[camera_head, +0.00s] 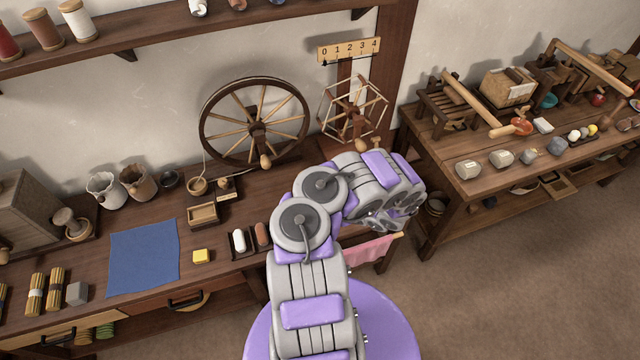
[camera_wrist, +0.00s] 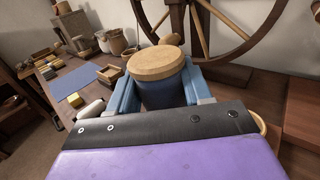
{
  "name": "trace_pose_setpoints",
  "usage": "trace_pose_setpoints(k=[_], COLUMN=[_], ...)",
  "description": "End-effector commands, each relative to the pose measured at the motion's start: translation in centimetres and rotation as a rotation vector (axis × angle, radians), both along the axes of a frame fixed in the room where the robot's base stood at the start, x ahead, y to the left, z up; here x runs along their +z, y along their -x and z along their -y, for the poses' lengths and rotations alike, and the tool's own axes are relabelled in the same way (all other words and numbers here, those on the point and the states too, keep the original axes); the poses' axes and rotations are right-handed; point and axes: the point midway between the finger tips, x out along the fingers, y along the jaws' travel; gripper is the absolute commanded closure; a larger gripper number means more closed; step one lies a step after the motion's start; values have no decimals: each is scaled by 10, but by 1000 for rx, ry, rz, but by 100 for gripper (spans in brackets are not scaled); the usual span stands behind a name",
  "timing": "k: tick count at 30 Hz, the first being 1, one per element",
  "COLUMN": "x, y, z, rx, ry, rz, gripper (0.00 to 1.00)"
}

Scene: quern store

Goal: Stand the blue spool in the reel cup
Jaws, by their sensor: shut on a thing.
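The blue spool (camera_wrist: 165,93) has a dark blue body and a pale round wooden end. My gripper (camera_wrist: 160,86) is shut on it in the wrist view, with one light blue finger on each side. The wooden end faces up toward the camera. In the head view my arm hides the gripper and the spool. I cannot pick out the reel cup for certain. A pale curved rim (camera_wrist: 260,122) shows partly behind my gripper in the wrist view.
The spinning wheel (camera_head: 254,122) and the hexagonal reel (camera_head: 353,108) stand at the back of the bench. A wooden tray (camera_head: 203,215), a yellow block (camera_head: 202,256) and a blue cloth (camera_head: 144,257) lie to the left. A second table (camera_head: 470,185) with several stones is at right.

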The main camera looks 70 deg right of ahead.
Motion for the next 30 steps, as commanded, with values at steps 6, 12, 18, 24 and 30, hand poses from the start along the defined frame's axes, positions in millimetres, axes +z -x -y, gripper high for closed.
trace_pose_setpoints(k=[6, 12, 18, 24, 30], x=[-37, -48, -54, -56, -59], y=[46, 52, 35, 20, 5], z=[-13, -6, 32, 70, 106], rx=[-82, -99, -96, -99, -100], ry=[-1, 4, 5, 3, 4], rz=[2, -1, -3, -2, -2], gripper=[82, 82, 82, 82, 82])
